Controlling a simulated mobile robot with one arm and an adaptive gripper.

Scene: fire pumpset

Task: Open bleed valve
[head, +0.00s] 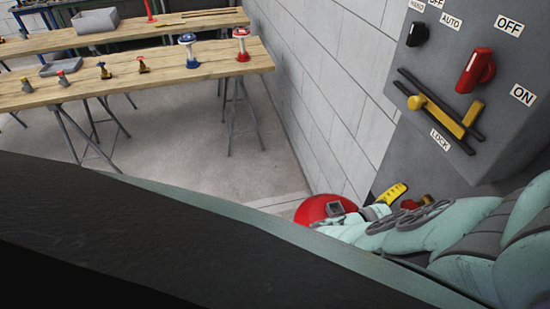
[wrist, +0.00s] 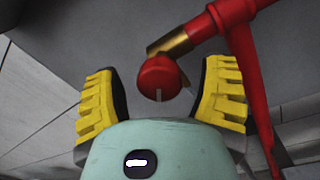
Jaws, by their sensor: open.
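The bleed valve appears in the wrist view as a red rounded knob (wrist: 160,76) on a short brass fitting (wrist: 172,44), which joins a red pipe (wrist: 238,14). My gripper (wrist: 163,72) is open, with one yellow ribbed finger on each side of the knob. Gaps show between the knob and both fingers, so neither appears to touch it. In the head view my gripper (head: 393,194) is low at the right, and one yellow finger shows beside a small red part. The valve is mostly hidden there by my arm.
A grey control panel (head: 400,140) with a red switch (head: 475,70) and a yellow lock lever (head: 437,113) hangs above my arm. A large red rounded body (head: 323,208) lies left of my gripper. Wooden tables (head: 150,74) with loose valves stand at the left; floor between is clear.

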